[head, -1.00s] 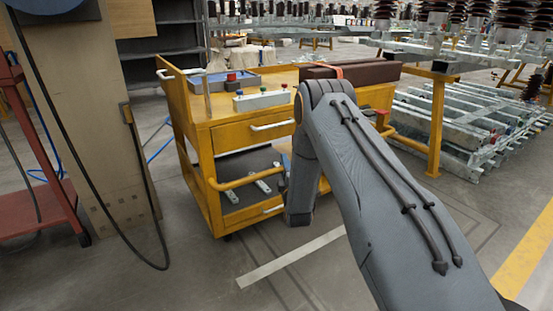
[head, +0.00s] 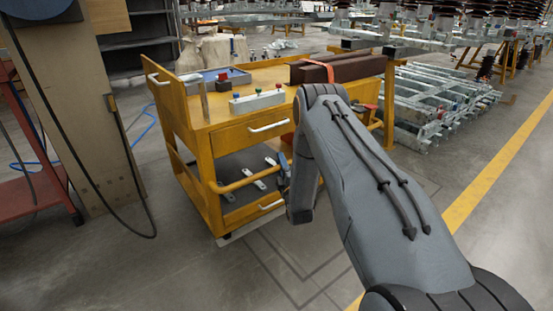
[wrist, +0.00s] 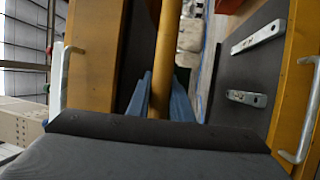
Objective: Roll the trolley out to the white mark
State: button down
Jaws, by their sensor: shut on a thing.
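The yellow trolley (head: 206,150) stands left of centre in the head view, with drawers, a lower shelf and a push bar (head: 240,182) at its front. My gripper (wrist: 162,103) is shut around the yellow bar (wrist: 168,45) in the wrist view, one blue finger on each side. In the head view the gripper is mostly hidden behind my forearm; a bit of blue shows at the bar's right end. The white mark (head: 252,228) is a strip on the floor along the trolley's front lower edge. The trolley's near corner is over or right beside it; its right part is hidden.
The trolley carries a button box (head: 257,101), a blue tray (head: 214,77) and dark brown blocks (head: 338,68). A wooden column (head: 80,110) and red stand (head: 35,195) are at left. Metal frames (head: 420,105) lie at right. The near floor is clear, with a yellow line (head: 500,165).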

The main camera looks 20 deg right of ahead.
jog(key=shift+s+d+r, duration=0.3)
jog(key=shift+d+r, duration=0.1)
jog(key=shift+d, duration=0.2)
jog(key=c, duration=1.9)
grip_release()
jog(key=shift+c, duration=0.2)
jog(key=o, duration=0.4)
jog(key=shift+d, duration=0.2)
jog(key=shift+c, duration=0.2)
jog(key=shift+s+a+f, duration=0.25)
jog(key=shift+a, duration=0.25)
jog(key=p+v, duration=0.2)
jog(key=v, duration=0.5)
jog(key=shift+s, duration=0.2)
jog(key=shift+d, duration=0.1)
